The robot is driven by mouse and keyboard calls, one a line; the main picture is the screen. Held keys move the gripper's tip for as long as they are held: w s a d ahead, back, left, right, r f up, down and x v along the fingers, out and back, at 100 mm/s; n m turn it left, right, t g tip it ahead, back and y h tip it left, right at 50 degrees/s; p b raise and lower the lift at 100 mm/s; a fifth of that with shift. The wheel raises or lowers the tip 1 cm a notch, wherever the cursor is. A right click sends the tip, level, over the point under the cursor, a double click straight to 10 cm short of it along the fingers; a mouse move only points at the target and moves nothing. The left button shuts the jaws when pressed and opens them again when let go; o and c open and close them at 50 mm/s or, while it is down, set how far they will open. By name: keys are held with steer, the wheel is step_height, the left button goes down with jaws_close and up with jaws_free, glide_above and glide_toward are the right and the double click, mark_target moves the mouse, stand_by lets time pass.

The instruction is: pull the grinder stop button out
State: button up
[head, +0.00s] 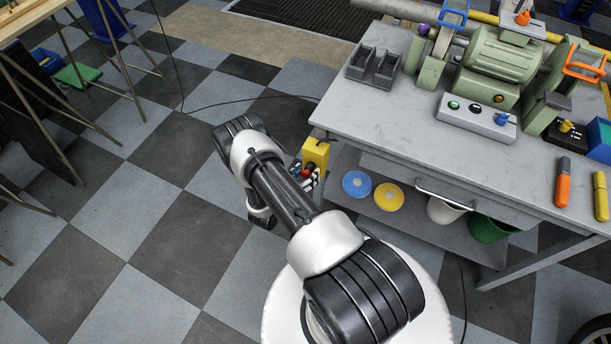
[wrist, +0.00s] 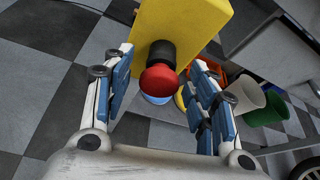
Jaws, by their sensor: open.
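The grinder stop button is a red mushroom cap (wrist: 159,80) on a black collar, fixed to a yellow box (wrist: 190,22). In the wrist view the cap is between the two fingers of my gripper (wrist: 164,85), with a gap on each side. My gripper is open and holds nothing. In the head view the yellow box (head: 316,152) is at the left side of the grey bench, and the red button (head: 308,170) shows on its near side, partly hidden by my arm and gripper. The bench grinder (head: 503,55) stands on the bench top.
A white bucket (head: 444,210) and a green bucket (head: 488,229) stand beneath. A black cable crosses the floor.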

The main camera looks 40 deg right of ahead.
steer(key=shift+c, duration=0.3)
jaws_close()
stand_by(0.5)
